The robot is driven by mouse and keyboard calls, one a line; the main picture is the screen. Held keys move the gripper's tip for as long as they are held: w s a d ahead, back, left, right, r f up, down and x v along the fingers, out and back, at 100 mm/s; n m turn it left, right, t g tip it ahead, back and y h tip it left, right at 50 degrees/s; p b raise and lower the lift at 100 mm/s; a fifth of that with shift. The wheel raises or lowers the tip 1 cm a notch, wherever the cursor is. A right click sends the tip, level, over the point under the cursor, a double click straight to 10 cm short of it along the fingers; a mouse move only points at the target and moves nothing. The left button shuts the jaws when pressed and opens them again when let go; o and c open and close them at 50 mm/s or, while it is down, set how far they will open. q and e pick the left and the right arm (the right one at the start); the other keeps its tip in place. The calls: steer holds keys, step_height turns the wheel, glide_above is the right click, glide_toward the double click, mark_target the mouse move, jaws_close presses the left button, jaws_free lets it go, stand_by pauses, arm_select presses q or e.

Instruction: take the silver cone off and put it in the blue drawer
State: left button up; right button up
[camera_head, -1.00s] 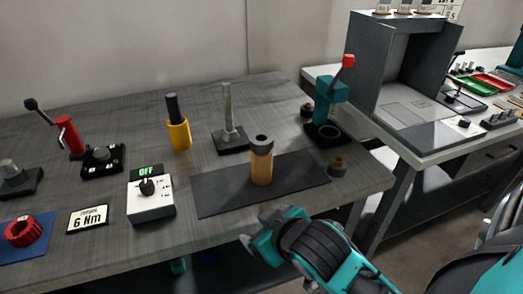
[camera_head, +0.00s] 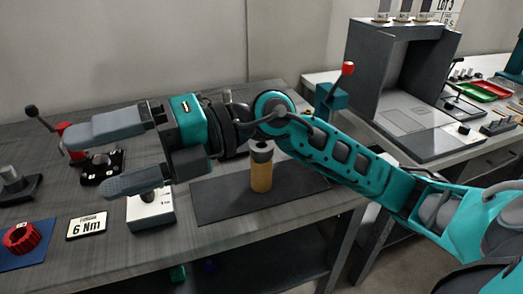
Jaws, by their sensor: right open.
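A small silver piece (camera_head: 10,173) stands on a dark base at the far left edge of the table. It may be the silver cone, but its shape is too small to be sure. My right gripper (camera_head: 86,163) reaches in from the right over the table. Its two grey fingers point left, wide apart with nothing between them, to the right of the silver piece and apart from it. My left gripper is out of view.
A tan cylinder (camera_head: 261,172) stands on a dark mat (camera_head: 215,200) below my arm. A grey cabinet (camera_head: 360,70) stands right.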

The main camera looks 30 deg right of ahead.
steer(key=w+d+f+h, duration=0.3)
steer(key=d+f+h, duration=0.2)
steer(key=h, duration=0.1)
steer(key=m+t+h, duration=0.2)
steer(key=m+h, duration=0.2)
steer(key=h, duration=0.9)
glide_above(264, 149)
steer(key=f, duration=0.3)
steer(key=f+b, duration=0.1)
steer(key=f, duration=0.1)
steer(key=shift+s+f, duration=0.25)
steer(key=shift+f, duration=0.05)
steer(key=shift+w+f, duration=0.2)
steer(key=shift+f, duration=0.35)
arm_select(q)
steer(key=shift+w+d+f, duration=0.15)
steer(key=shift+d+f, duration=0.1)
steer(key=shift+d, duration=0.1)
arm_select(e)
steer(key=x, duration=0.5)
